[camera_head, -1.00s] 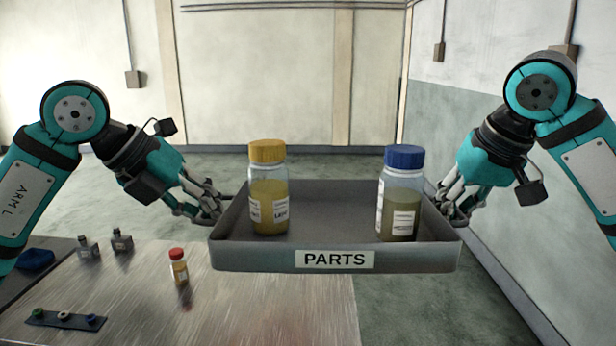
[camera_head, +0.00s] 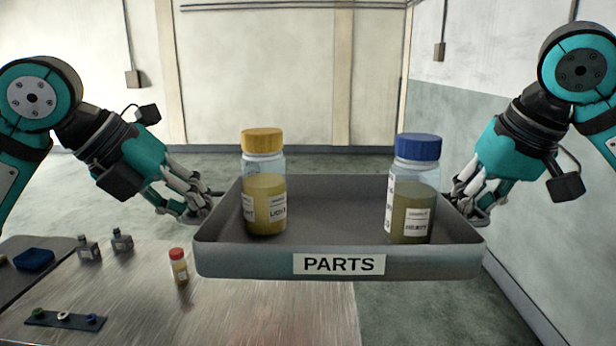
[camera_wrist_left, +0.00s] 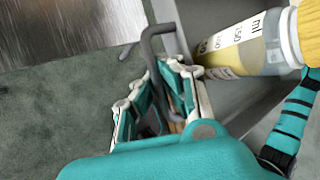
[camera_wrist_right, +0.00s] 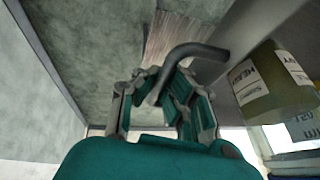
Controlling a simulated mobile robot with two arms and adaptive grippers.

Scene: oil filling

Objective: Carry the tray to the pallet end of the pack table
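The grey tray (camera_head: 430,264), labelled PARTS, is held up level between my two grippers. A yellow-capped bottle (camera_head: 264,190) stands upright in its left part. A blue-capped bottle (camera_head: 413,200) stands upright in its right part. My left gripper (camera_head: 205,212) is shut on the tray's left handle, a bent dark bar (camera_wrist_left: 158,36) that shows in the left wrist view. My right gripper (camera_head: 478,210) is shut on the right handle (camera_wrist_right: 196,52). The fingertips are partly hidden in the head view.
The metal table (camera_head: 220,318) lies below and left. On it are a small red-capped bottle (camera_head: 179,266), two small grey bottles (camera_head: 88,248) and a dark strip with coloured rings (camera_head: 65,319). A dark mat with a blue item (camera_head: 34,259) is at far left. Open floor lies right of the table.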

